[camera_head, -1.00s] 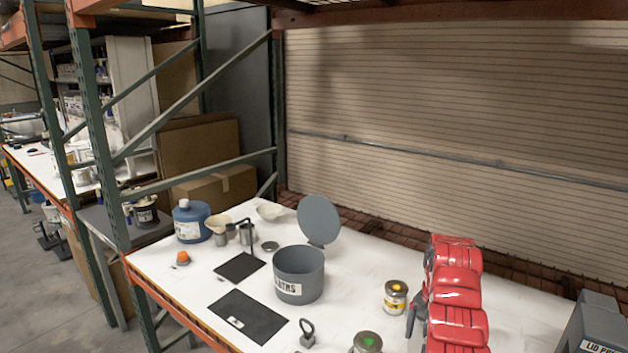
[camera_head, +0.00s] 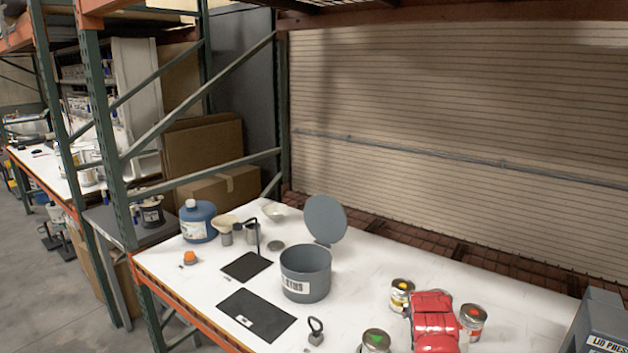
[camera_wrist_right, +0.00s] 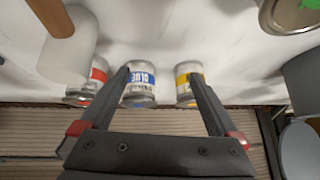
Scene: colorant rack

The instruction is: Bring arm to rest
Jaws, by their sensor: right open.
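My red right arm (camera_head: 434,325) shows at the bottom of the head view, its gripper hidden there. In the right wrist view my right gripper (camera_wrist_right: 157,75) is open and spread wide. A can with a blue label (camera_wrist_right: 138,84) shows between its fingers; I cannot tell how far off it is. A yellow-label can (camera_wrist_right: 187,82) shows beside the right fingertip, and a red-label can (camera_wrist_right: 86,82) is left of the left finger. In the head view the yellow-label can (camera_head: 401,294) and red-label can (camera_head: 473,320) stand either side of my arm. My left gripper is out of view.
A green-marked can (camera_head: 375,341) stands in front. A grey lidded bin (camera_head: 305,275), black mats (camera_head: 256,316), a blue jug (camera_head: 198,222) and a grey lid press (camera_head: 600,325) also stand on the white table (camera_head: 180,278). A brown cylinder (camera_wrist_right: 50,15) shows in the wrist view.

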